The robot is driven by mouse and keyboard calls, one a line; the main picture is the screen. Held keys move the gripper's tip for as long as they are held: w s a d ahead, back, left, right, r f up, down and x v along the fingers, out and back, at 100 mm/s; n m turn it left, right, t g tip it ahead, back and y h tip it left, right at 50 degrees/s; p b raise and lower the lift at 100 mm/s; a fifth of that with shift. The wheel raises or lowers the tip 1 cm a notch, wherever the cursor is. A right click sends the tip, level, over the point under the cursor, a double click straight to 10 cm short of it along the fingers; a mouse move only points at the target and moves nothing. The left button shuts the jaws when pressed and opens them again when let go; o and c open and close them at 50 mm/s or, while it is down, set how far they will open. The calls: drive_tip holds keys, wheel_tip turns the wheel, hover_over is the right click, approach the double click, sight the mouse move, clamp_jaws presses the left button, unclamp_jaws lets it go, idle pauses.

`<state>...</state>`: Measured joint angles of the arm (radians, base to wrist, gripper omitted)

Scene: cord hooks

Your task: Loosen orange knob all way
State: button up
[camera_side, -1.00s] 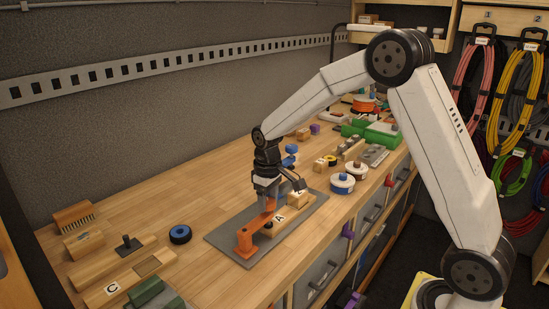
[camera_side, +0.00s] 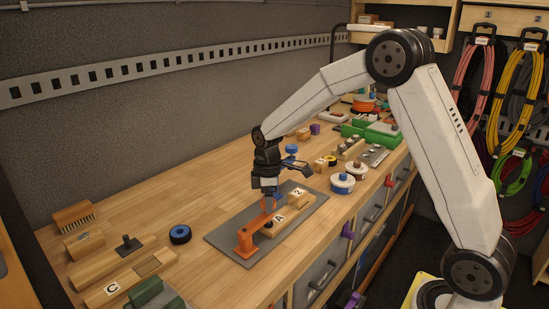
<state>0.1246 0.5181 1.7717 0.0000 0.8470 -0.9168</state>
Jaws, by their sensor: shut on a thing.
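An orange clamp-like fixture (camera_side: 246,242) stands on a grey plate (camera_side: 222,236) on the bench. Beside it on the plate is a wooden block (camera_side: 292,214) with the labels A and 2, with a small black part (camera_side: 268,226) near its left end. My gripper (camera_side: 267,197) points straight down over the orange fixture and is shut on the orange knob at its top. The fingers hide most of the knob, so its turn and height cannot be told.
A blue-black ring (camera_side: 180,234) and several wooden blocks lie to the left. White round containers (camera_side: 342,183) and green boxes (camera_side: 381,135) stand to the right. A dark wall runs behind the bench. Bare bench lies left of the plate.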

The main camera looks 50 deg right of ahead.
drive_tip(key=shift+s+f, duration=0.2)
drive_tip(key=shift+f, duration=0.1)
drive_tip(key=o, duration=1.3)
drive_tip(key=shift+w+r, duration=0.1)
drive_tip(key=shift+r, duration=0.15)
drive_tip(key=shift+r, duration=3.8)
drive_tip(key=shift+f, duration=0.1)
